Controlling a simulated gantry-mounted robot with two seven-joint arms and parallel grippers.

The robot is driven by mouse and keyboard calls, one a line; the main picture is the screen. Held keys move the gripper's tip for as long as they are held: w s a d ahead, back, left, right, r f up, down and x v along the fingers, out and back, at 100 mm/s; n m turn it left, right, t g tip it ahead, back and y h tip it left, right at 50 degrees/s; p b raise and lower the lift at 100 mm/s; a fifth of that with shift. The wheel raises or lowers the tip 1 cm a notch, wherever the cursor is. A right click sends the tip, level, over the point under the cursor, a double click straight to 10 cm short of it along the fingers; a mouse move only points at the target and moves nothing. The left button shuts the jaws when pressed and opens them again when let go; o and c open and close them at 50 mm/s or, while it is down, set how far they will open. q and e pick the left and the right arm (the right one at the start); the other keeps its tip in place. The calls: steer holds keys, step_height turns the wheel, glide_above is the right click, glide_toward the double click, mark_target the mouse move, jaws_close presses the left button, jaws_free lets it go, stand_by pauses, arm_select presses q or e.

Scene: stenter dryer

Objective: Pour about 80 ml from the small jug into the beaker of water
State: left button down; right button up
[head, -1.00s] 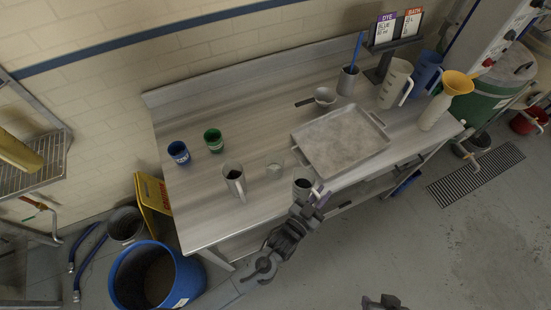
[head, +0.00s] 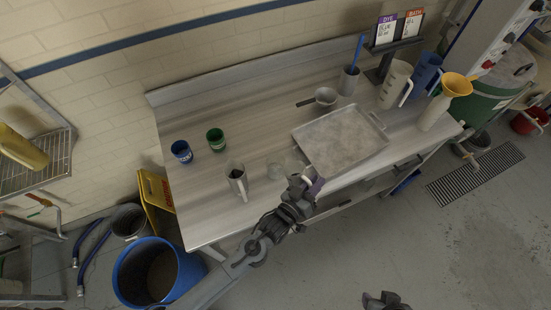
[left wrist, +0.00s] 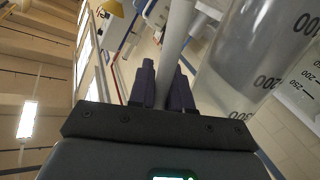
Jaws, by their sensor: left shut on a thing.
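My left gripper (head: 314,187) is at the bench's front edge, shut on the handle (left wrist: 176,35) of the small jug (head: 297,184). In the head view the jug shows small and partly hidden by the gripper; its dark opening does not show and it looks tilted. A clear glass beaker (head: 281,166) stands on the bench just left of and behind it. In the left wrist view a see-through graduated vessel (left wrist: 232,65) is beside the handle. Whether liquid is flowing cannot be seen. My right gripper (head: 385,301) shows only in part at the bottom edge.
Another jug with dark contents (head: 237,180) stands left of the beaker. A blue cup (head: 181,152) and a green cup (head: 216,139) are farther left. A grey tray (head: 345,167) lies close on the right. A sign stand (head: 395,30) is at the back.

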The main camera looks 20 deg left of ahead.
mark_target(306, 175)
arm_select(q)
steer(key=shift+w+a+r+n+g, duration=0.15)
steer(key=shift+w+a+n, duration=0.2)
steer(key=shift+a+n, duration=0.25)
steer(key=shift+w+a+r+n+g, duration=0.15)
steer(key=shift+w+a+n, duration=0.2)
steer(key=shift+a+n, duration=0.2)
steer(key=shift+w+a+f+n, duration=0.1)
steer(key=shift+w+a+n, duration=0.15)
steer(key=shift+a+n, duration=0.35)
steer(key=shift+w+a+n+h, duration=0.15)
steer(key=shift+n+h, duration=0.15)
steer(key=shift+n, duration=0.35)
steer(key=shift+r+g, duration=0.2)
steer(key=shift+g, duration=0.1)
steer(key=shift+w+a+r+n, duration=0.3)
steer(key=shift+a+r+n, duration=0.25)
steer(key=shift+n, duration=0.25)
steer(key=shift+r, duration=0.15)
steer(key=shift+r+n, duration=0.1)
steer(key=shift+n, duration=0.2)
steer(key=shift+w+a+h, duration=0.15)
steer(key=shift+a+h, duration=0.05)
steer(key=shift+h, duration=0.1)
steer(key=shift+a+r, duration=0.1)
steer(key=shift+r, duration=0.1)
